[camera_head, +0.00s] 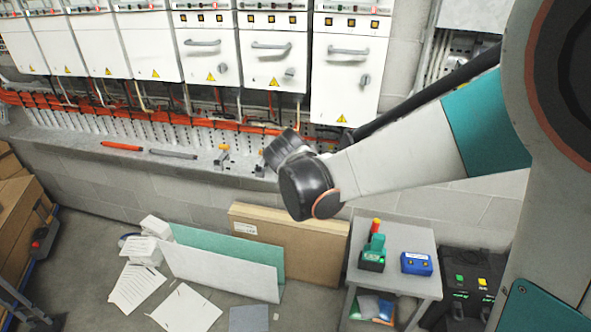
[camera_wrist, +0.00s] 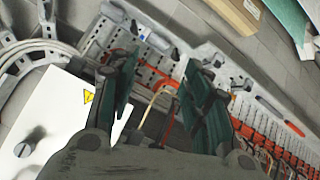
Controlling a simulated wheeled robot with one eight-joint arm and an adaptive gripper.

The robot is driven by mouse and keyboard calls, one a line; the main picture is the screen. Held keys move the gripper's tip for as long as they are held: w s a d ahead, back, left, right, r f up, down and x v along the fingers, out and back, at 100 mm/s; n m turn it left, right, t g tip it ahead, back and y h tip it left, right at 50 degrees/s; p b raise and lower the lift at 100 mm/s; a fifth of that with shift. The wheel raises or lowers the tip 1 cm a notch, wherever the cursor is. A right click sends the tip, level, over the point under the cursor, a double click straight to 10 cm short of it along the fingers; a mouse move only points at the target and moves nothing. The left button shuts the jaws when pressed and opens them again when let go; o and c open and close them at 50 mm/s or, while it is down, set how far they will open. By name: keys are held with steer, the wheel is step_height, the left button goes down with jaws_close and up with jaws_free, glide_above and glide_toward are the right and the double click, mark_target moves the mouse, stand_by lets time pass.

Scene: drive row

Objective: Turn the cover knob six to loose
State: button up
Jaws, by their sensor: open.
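White drive covers hang in a row in the head view, and three show a grey knob: one left (camera_head: 221,67), one middle (camera_head: 289,71), and one on the rightmost, lower-hanging cover (camera_head: 364,80). No number is readable, so I cannot tell which is six. In the wrist view, a white cover (camera_wrist: 60,115) with a yellow triangle and a dark grey knob (camera_wrist: 28,143) lies at the left. My gripper (camera_wrist: 160,72) is open and empty, its fingers right of that knob and apart from it. In the head view my wrist is below the covers; its fingers are not clear.
Orange cables (camera_head: 150,112) run along the perforated panel beneath the covers. A ledge (camera_head: 180,147) below holds a red tool (camera_head: 122,146) and grey fittings. A small cart (camera_head: 400,285) and leaning boards (camera_head: 285,243) stand lower. Bar handles (camera_head: 348,51) protrude from the covers.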

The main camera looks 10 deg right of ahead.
steer(key=shift+s+a+f+m+g+y+b, duration=0.15)
steer(key=shift+s+f+m+g+y+b, duration=0.3)
steer(key=shift+s+f+y, duration=0.6)
steer(key=shift+s+f+h, duration=0.2)
steer(key=shift+f+h, duration=0.05)
steer(key=shift+f, duration=0.05)
steer(key=s+d+y+b, duration=0.1)
steer(key=s+d+b, duration=0.1)
steer(key=s, duration=1.1)
steer(key=s+d+r+n+y+b, duration=0.1)
steer(key=s+d+b, duration=0.2)
steer(key=s, duration=1)
steer(key=shift+s+d, duration=0.25)
steer(key=shift+d, duration=0.55)
steer(key=shift+g, duration=0.25)
steer(key=shift+c, duration=0.3)
